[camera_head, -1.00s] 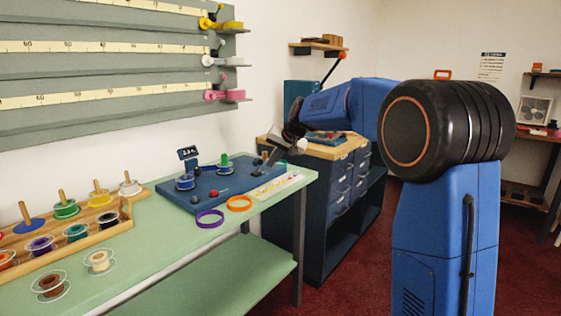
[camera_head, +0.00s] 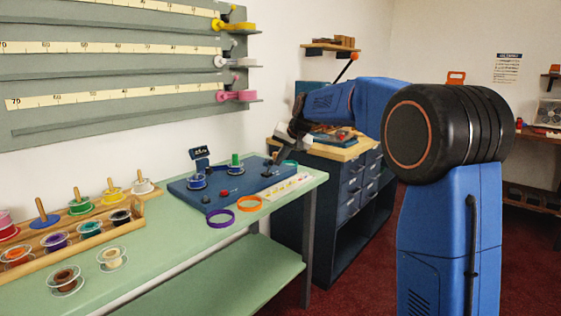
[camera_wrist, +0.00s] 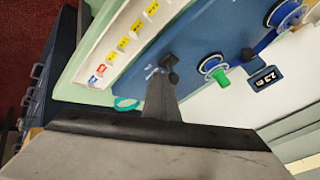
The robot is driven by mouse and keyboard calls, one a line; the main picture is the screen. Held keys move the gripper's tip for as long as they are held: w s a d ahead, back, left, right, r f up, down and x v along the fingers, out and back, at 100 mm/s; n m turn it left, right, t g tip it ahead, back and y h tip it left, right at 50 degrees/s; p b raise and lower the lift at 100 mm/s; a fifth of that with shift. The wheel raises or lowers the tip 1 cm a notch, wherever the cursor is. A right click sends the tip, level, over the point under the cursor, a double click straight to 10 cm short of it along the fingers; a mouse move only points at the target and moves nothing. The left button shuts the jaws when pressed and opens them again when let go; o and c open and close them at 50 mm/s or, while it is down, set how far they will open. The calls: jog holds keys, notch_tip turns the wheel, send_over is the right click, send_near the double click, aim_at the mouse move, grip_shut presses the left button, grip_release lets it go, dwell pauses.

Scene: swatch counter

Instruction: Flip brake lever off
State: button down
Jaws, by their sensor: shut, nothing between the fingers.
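The blue winding device (camera_head: 205,191) lies on the green counter, with a small display, spools and a red button. A dark lever (camera_head: 268,171) stands at its right end; in the wrist view its black knob (camera_wrist: 167,62) shows just beyond my fingertips. I take this to be the brake lever; its on/off position is not clear. My gripper (camera_head: 279,158) is shut and empty, pointing down close above the lever. In the wrist view my gripper (camera_wrist: 160,80) is close to the knob; whether they touch I cannot tell.
A purple ring (camera_head: 220,218) and an orange ring (camera_head: 249,203) lie in front of the device. A pale strip with coloured labels (camera_wrist: 122,43) runs along its edge. A wooden spool rack (camera_head: 95,228) is to the left. A dark drawer cabinet (camera_head: 345,190) stands behind right.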

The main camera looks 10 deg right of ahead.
jog(key=shift+r, duration=0.1)
jog(key=shift+w+a+r+g+h, duration=0.35)
jog(key=shift+w+g+h, duration=0.2)
jog(key=shift+g, duration=0.2)
jog(key=shift+w+a+r+g+h, duration=0.25)
jog(key=shift+w+a+g+h, duration=0.2)
jog(key=shift+w+g, duration=0.2)
jog(key=shift+w+a+r+g+h, duration=0.3)
jog(key=shift+w+a+g+h, duration=0.15)
jog(key=shift+g, duration=0.35)
jog(key=shift+w+a+r, duration=0.1)
jog(key=shift+w+a, duration=0.1)
jog(key=shift+w, duration=0.1)
jog(key=shift+w+a, duration=0.2)
jog(key=shift+w, duration=0.1)
jog(key=shift+r, duration=0.2)
jog(key=shift+r, duration=0.6)
jog(key=shift+s, duration=0.1)
